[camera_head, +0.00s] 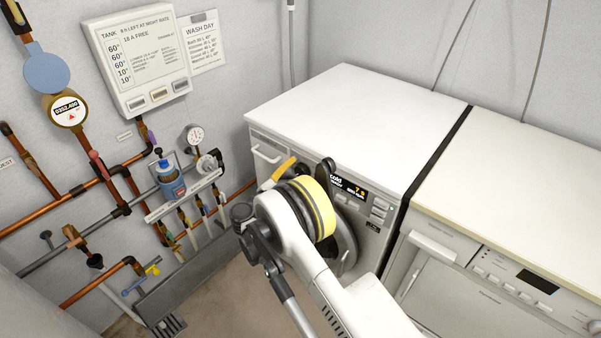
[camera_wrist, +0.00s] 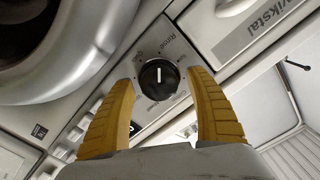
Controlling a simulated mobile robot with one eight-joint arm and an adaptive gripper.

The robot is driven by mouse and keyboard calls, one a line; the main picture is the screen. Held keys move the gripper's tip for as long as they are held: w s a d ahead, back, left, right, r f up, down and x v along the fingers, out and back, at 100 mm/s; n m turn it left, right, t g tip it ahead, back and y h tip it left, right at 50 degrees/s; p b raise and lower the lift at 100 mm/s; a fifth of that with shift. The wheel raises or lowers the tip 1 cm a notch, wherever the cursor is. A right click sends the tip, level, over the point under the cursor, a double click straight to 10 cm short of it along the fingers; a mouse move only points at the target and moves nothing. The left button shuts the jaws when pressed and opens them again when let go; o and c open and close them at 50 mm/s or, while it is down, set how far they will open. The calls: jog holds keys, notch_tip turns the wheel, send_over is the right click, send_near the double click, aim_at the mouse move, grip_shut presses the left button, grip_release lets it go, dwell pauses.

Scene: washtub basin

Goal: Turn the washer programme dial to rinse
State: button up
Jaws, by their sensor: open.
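The programme dial (camera_wrist: 158,79) is a round black knob with a white pointer line on the washer's front panel, seen in the wrist view. Other printed words around the dial are too small to read surely. My gripper (camera_wrist: 161,76) is open, with one yellow finger on each side of the dial; a gap shows on both sides. In the head view the washer (camera_head: 340,105) stands against the wall, and my arm hides the dial; one yellow finger (camera_head: 284,168) shows.
The washer's display (camera_head: 348,188) is lit beside my wrist. The round door (camera_wrist: 50,45) lies close to my left finger. A drawer front (camera_wrist: 250,30) is at upper right. A second appliance (camera_head: 490,270) stands to the right; pipes and gauges line the left wall.

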jog(key=v, duration=1.2)
jog(key=w+d+r+n+g, duration=0.1)
jog(key=d+r, duration=0.2)
jog(key=w+d+r+n+g+y, duration=0.1)
jog(key=d+r, duration=0.3)
jog(key=w+d+r+n+g, duration=0.1)
jog(key=d+r+n, duration=0.1)
jog(key=d+r, duration=0.1)
jog(key=shift+w+d+r+g+y, duration=0.2)
jog(key=shift+w+r+g+y, duration=0.15)
jog(key=shift+r, duration=0.2)
jog(key=s+d+r+n+g+y, duration=0.2)
jog(key=s+d+r+n, duration=0.1)
jog(key=s+d+r, duration=0.4)
jog(key=s+d+r+n+g+y, duration=0.25)
jog(key=s+d+r, duration=0.2)
jog(key=d, duration=0.35)
jog(key=s+d+n+y, duration=0.1)
jog(key=s+n+y, duration=0.1)
jog(key=s, duration=0.8)
jog(key=s+d+f+n+t+y, duration=0.1)
jog(key=s+d+n+y, duration=0.1)
jog(key=s, duration=0.9)
jog(key=shift+s+d+f+n+y, duration=0.2)
jog(key=shift+s+n+y, duration=0.1)
jog(key=shift+n+y, duration=0.15)
